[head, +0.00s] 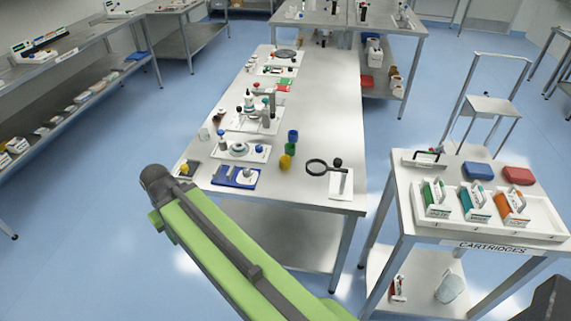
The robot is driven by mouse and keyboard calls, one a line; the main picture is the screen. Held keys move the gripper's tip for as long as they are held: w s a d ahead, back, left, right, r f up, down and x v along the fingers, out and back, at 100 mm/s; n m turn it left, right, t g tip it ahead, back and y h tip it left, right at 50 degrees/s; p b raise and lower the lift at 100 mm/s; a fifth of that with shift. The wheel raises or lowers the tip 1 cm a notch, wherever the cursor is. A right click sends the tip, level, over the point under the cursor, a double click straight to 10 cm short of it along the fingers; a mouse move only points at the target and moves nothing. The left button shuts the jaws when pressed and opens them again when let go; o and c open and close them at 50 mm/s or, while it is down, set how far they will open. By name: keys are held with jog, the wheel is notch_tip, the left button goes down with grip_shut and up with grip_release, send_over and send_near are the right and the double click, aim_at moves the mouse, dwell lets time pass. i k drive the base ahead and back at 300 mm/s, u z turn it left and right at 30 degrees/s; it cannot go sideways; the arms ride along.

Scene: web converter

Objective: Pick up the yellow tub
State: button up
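The yellow tub (285,162) is a small round piece on the near part of the long steel table (330,110). It stands in front of a green tub (290,148) and a blue tub (293,135), in a short row. It appears unobstructed, with bare table around it. My green and dark grey arm crosses the lower left of the head view, in front of the table's near left corner. My gripper does not show in this view, so its opening and contents are hidden.
A blue tray (222,180) lies left of the yellow tub, and a magnifier stand (340,182) lies to its right. Lab pieces line the table's left side. A cartridge cart (400,215) stands at right, with blue floor between it and the table.

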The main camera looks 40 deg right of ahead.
aim_at(284, 161)
jog(key=u, duration=0.05)
jog(key=i, duration=0.9)
jog(key=z, duration=0.05)
